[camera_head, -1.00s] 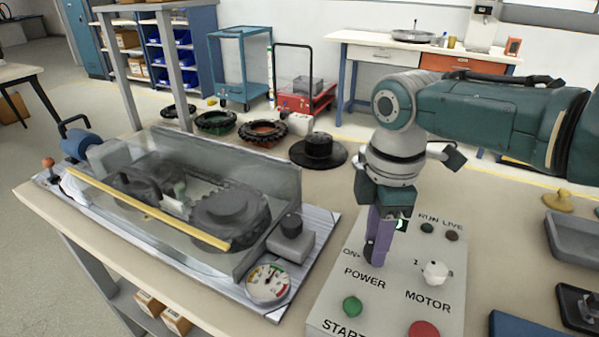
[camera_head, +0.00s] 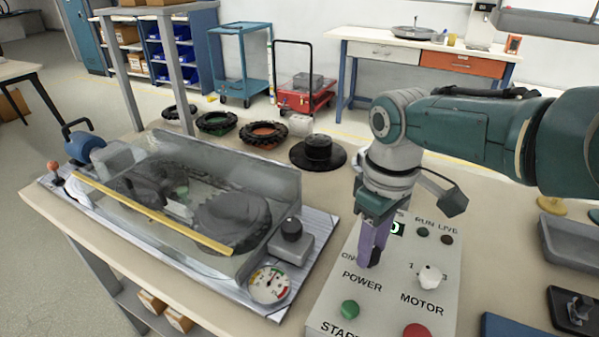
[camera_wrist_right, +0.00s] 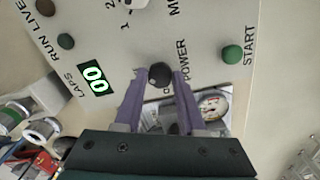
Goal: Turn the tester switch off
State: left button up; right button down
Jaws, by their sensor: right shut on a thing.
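The tester's grey control panel (camera_head: 400,285) lies on the bench at front right, with the POWER label beside its switch. My right gripper (camera_head: 371,262) has its purple fingers down at the POWER switch. In the right wrist view the black switch knob (camera_wrist_right: 160,73) sits between the fingertips, and the gripper (camera_wrist_right: 158,78) is shut on it. The fingers partly hide the knob and the ON lettering, so its exact setting is unclear. The LAPS display (camera_wrist_right: 94,79) is lit and reads 00. My left gripper is not in view.
The white MOTOR knob (camera_head: 429,276), green START button (camera_head: 350,309) and a red button (camera_head: 417,331) are close by on the panel.

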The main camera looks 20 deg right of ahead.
jog(key=shift+r+m, duration=0.1)
jog(key=shift+m, duration=0.5)
jog(key=c, duration=0.5)
grip_release()
notch_tip(320, 180, up, 10)
jog(key=p, duration=0.5)
jog(key=shift+p, duration=0.4)
